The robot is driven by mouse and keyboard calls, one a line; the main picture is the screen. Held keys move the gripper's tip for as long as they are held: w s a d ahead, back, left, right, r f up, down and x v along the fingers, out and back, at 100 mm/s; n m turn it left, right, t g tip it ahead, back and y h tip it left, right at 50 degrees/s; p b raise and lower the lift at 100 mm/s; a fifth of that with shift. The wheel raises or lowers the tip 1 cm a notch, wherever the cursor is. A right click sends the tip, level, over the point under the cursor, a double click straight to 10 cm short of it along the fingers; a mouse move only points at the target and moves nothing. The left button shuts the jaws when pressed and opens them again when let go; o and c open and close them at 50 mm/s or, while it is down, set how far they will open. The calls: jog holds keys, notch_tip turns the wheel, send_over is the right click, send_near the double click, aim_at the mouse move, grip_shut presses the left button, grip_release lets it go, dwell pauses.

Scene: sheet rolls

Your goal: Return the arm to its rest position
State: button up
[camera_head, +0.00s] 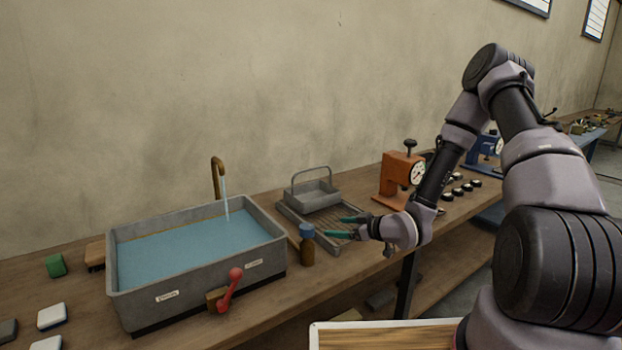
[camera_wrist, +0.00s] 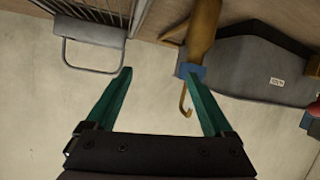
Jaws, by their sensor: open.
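My gripper (camera_head: 350,227) is open, with its two green fingers spread apart and pointing left over the workbench in the head view. In the wrist view my gripper (camera_wrist: 160,85) shows empty between its fingers. It is beside a small brown bottle with a blue cap (camera_head: 307,246), a little to the right of it. The bottle (camera_wrist: 203,32) also shows in the wrist view, past the right fingertip. My arm is bent high at the elbow and reaches down toward the bench.
A sink (camera_head: 195,292) with water and a red lever (camera_head: 231,289) stands left of my gripper. A grey basket (camera_head: 315,196) sits on a drain tray (camera_head: 287,214) behind it. An orange press (camera_head: 396,179) and several dark round pieces stand to the right. A wood-topped surface (camera_head: 385,338) is in front.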

jog(key=w+d+r+m+g+h, duration=0.1)
jog(key=w+d+r+m+h, duration=0.15)
jog(key=d+r+h, duration=0.6)
jog(key=s+d+r+m, duration=0.2)
jog(key=d+r, duration=0.2)
jog(key=r, duration=0.3)
jog(key=s+d+r+m, duration=0.2)
jog(key=s+d+r, duration=0.1)
jog(key=r, duration=0.5)
jog(key=s+r+m, duration=0.4)
jog(key=s+r, duration=0.3)
jog(key=s, duration=0.4)
jog(key=s+r+m+g+y, duration=0.1)
jog(key=s+r+m, duration=0.3)
jog(key=s+r, duration=0.4)
jog(key=s, duration=0.3)
jog(key=shift+s+g, duration=0.3)
jog(key=shift+s, duration=0.1)
